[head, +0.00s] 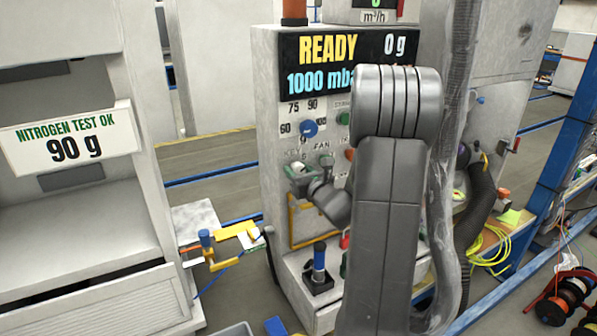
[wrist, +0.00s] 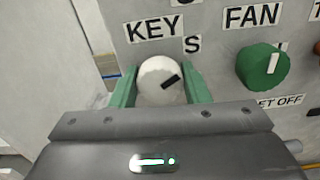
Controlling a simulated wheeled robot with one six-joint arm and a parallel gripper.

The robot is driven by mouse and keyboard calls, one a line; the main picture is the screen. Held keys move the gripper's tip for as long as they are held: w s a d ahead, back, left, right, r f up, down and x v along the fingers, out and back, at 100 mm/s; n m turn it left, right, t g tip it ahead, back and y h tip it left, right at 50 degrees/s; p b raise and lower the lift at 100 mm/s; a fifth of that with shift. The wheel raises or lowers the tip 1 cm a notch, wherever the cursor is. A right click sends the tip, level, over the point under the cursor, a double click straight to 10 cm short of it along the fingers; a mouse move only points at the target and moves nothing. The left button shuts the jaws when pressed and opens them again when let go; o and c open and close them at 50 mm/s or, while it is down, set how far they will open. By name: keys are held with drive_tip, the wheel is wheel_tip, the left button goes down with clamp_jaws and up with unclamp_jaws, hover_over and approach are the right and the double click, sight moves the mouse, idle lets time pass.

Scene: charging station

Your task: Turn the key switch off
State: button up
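The key switch (wrist: 161,82) is a round white knob with a black mark, below the word KEY on the grey panel. In the head view my gripper (head: 301,169) is at the panel under the KEY label and hides most of the switch.
A green FAN knob (wrist: 263,67) sits close to the right of the key switch. A blue knob (head: 309,128) is above it on the panel. The display (head: 325,62) reads READY, 0 g. A yellow handle (head: 235,231) stands out at lower left.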

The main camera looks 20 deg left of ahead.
drive_tip(key=c, duration=0.5)
drive_tip(key=shift+o, duration=0.2)
drive_tip(key=shift+f+b, duration=0.1)
drive_tip(key=shift+b, duration=0.35)
drive_tip(key=shift+f+n+b, duration=0.15)
drive_tip(key=shift+n+b, duration=0.45)
drive_tip(key=shift+b, duration=0.45)
drive_tip(key=n+b, duration=0.2)
drive_tip(key=b, duration=0.2)
drive_tip(key=shift+f, duration=0.15)
drive_tip(key=n+b, duration=0.4)
drive_tip(key=b, duration=0.4)
drive_tip(key=shift+n, duration=0.4)
drive_tip(key=n+b, duration=0.1)
drive_tip(key=b, duration=0.1)
drive_tip(key=n+b, duration=0.2)
drive_tip(key=shift+r, duration=0.25)
drive_tip(key=shift+r+n+b, duration=0.1)
drive_tip(key=shift+n+b, duration=0.3)
drive_tip(key=shift+b, duration=0.15)
